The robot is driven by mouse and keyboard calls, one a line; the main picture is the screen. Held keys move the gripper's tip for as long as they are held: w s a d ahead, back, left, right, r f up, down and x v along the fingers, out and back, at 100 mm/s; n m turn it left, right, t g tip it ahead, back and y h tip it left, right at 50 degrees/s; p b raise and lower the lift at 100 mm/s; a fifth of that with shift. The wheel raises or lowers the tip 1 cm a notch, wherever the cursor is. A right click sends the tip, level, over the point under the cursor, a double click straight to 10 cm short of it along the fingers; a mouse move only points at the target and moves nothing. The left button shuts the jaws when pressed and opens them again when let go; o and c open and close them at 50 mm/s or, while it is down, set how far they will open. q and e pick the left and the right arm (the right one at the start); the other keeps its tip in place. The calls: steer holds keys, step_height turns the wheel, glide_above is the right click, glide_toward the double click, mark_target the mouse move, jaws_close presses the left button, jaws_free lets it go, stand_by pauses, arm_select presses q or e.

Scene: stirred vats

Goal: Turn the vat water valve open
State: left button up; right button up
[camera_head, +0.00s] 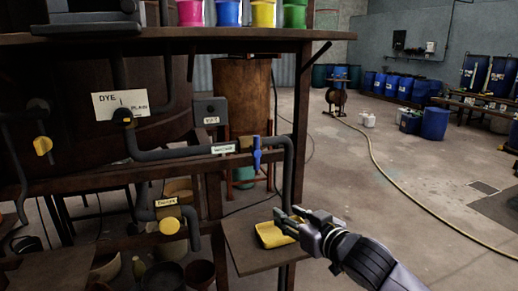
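The water valve has a blue lever handle (256,153) on the dark horizontal pipe, just right of a small pale label (222,148) too small to read surely. The handle stands upright, across the pipe. My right gripper (287,216) is low and to the right of the valve, apart from it. Its fingers look parted, with nothing seen held between them. It is over or beside a yellow cloth-like thing (272,235) on a small board (245,258); I cannot tell whether they touch. My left gripper is out of view.
Yellow valve knobs (169,226) (42,146) sit on other pipes. A "DYE" sign (119,104) hangs at left. A wooden shelf (180,38) with colored buckets (228,13) runs above. A hose (385,180) crosses the open floor, right, with blue drums (435,123) behind.

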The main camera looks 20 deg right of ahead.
step_height(320, 180, up, 11)
steer(key=w+d+t+y, duration=0.1)
steer(key=w+d+t, duration=0.1)
steer(key=p, duration=0.5)
glide_toward(258, 146)
steer(key=x, duration=0.9)
steer(key=shift+w, duration=0.3)
steer(key=shift+c, duration=0.4)
jaws_close()
